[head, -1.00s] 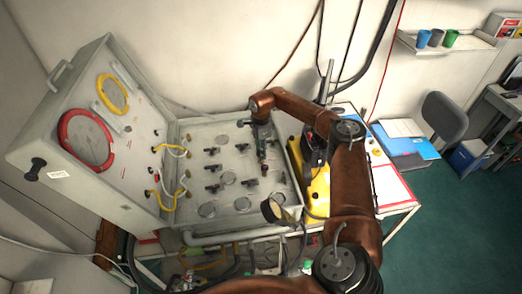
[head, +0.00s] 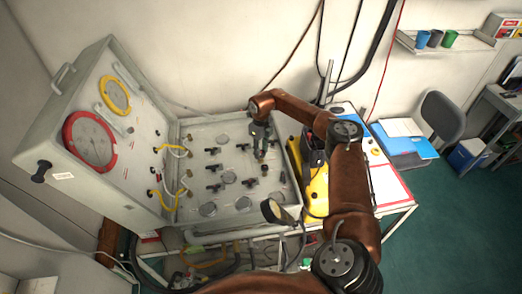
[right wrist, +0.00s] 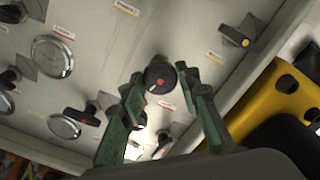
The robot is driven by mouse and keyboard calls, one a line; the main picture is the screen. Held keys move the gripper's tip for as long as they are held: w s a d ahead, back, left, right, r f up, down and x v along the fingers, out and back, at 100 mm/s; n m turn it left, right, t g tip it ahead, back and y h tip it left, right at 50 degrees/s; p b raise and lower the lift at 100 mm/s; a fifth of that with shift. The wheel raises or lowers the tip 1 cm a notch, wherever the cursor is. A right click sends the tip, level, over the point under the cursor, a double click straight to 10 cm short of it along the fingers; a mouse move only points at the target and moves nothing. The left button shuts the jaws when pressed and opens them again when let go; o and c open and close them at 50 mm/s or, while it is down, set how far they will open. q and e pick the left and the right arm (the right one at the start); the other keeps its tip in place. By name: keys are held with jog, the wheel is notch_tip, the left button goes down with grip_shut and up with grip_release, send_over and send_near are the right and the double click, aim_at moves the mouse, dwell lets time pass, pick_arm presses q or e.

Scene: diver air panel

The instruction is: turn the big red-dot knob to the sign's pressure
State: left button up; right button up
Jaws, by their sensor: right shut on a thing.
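The big black knob with a red dot (right wrist: 160,76) stands on the grey panel in the right wrist view. Its red dot is near the middle of its face. My right gripper (right wrist: 160,84) has its green fingers on either side of the knob and is shut on it. In the head view the right gripper (head: 260,155) reaches down to the panel's right part and hides the knob. A large red-ringed gauge (head: 90,140) and a smaller yellow-ringed gauge (head: 115,95) are in the raised lid; their readings are too small to tell. I cannot make out a pressure sign. My left gripper is not in view.
The grey panel (head: 235,190) carries several black valve handles and round gauges around the gripper. A yellow case (head: 316,188) stands right of the panel. Yellow and white hoses loop along the lid.

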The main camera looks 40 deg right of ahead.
jog(key=m+p, duration=0.1)
jog(key=m, duration=0.2)
jog(key=shift+r+m, duration=0.15)
jog(key=shift+m, duration=0.25)
jog(key=m+p, duration=0.1)
jog(key=m, duration=0.2)
jog(key=shift+m, duration=0.3)
jog(key=m+p, duration=0.1)
jog(key=m, duration=0.5)
jog(key=shift+w+d+p, duration=0.1)
jog(key=shift+p, duration=0.3)
jog(key=shift+m, duration=0.3)
jog(key=o, duration=1.2)
jog(key=shift+c, duration=0.2)
